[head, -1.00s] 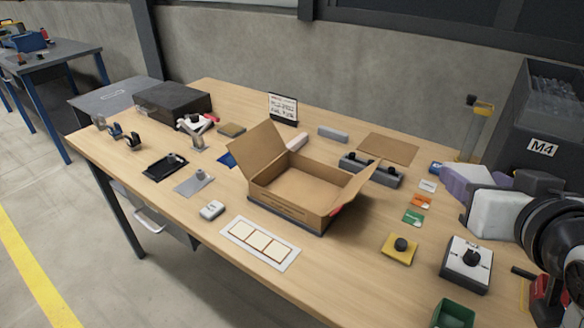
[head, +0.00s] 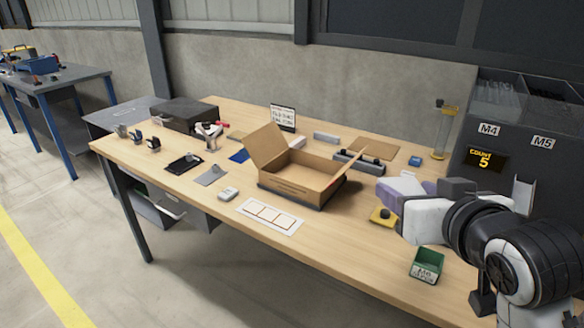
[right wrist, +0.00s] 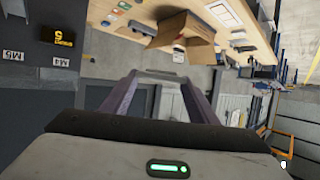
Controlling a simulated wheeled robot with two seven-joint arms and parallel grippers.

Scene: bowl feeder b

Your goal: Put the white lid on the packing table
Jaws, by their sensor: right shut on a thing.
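My right gripper (head: 392,190) is above the right part of the packing table (head: 330,233), left of the dark feeder. In the right wrist view its two purplish fingers (right wrist: 166,84) are shut on a thin, pale piece (right wrist: 166,75), seen nearly edge-on, which I take for the white lid. The lid cannot be made out in the head view, where the gripper and wrist block the line of sight. My left gripper is not in view.
An open cardboard box (head: 300,185) stands mid-table. A white card with framed squares (head: 270,216) lies before it. A yellow piece with a black knob (head: 384,215) and a green bin (head: 427,263) are near my right arm. The front-left tabletop has free room.

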